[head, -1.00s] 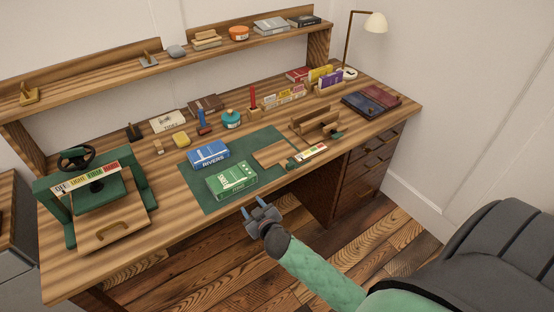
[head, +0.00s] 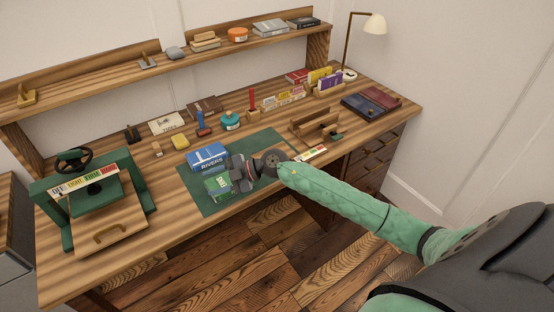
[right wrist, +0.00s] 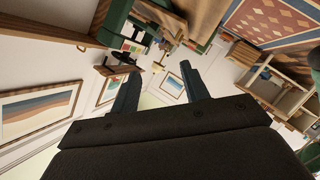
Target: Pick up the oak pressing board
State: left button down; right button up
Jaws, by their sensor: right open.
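A light wooden board with a curved handle (head: 110,236), which looks like the oak pressing board, lies at the front left of the desk, before the green press (head: 92,190). My right gripper (head: 236,174) is open over the green mat (head: 205,199), well to the right of the board. It hides part of the green box (head: 217,187) and sits close to the blue box (head: 207,157); I cannot tell whether it touches either. In the right wrist view both fingers (right wrist: 160,88) stand apart with nothing between them. My left gripper is not in view.
Dark books (head: 362,106) lie at the right, near the lamp (head: 375,23). A shelf (head: 150,72) runs along the back. The desk's front edge between board and mat is clear.

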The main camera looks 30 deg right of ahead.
jog(key=w+d+f+m+g+h, duration=0.1)
jog(key=d+h, duration=0.3)
jog(key=d, duration=0.5)
jog(key=w+d+f+m+g+h, duration=0.1)
jog(key=d+h, duration=0.4)
jog(key=d, duration=0.5)
jog(key=w+d+f+m+g+h, duration=0.1)
jog(key=d+g+h, duration=0.2)
jog(key=d, duration=0.6)
jog(key=shift+w+d+g+h, duration=0.2)
jog(key=shift+d+g+h, duration=0.1)
jog(key=shift+h, duration=0.6)
jog(key=shift+d+m, duration=0.3)
jog(key=shift+f, duration=0.2)
jog(key=shift+f+p, duration=0.4)
jog(key=shift+f, duration=0.3)
jog(key=f+p, duration=0.2)
jog(key=f, duration=0.2)
jog(key=shift+a+f+p, duration=0.25)
jog(key=shift+p, duration=0.15)
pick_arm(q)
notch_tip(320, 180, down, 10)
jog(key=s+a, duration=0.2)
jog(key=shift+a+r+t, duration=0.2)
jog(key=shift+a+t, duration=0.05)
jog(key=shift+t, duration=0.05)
pick_arm(e)
jog(key=shift+f, duration=0.6)
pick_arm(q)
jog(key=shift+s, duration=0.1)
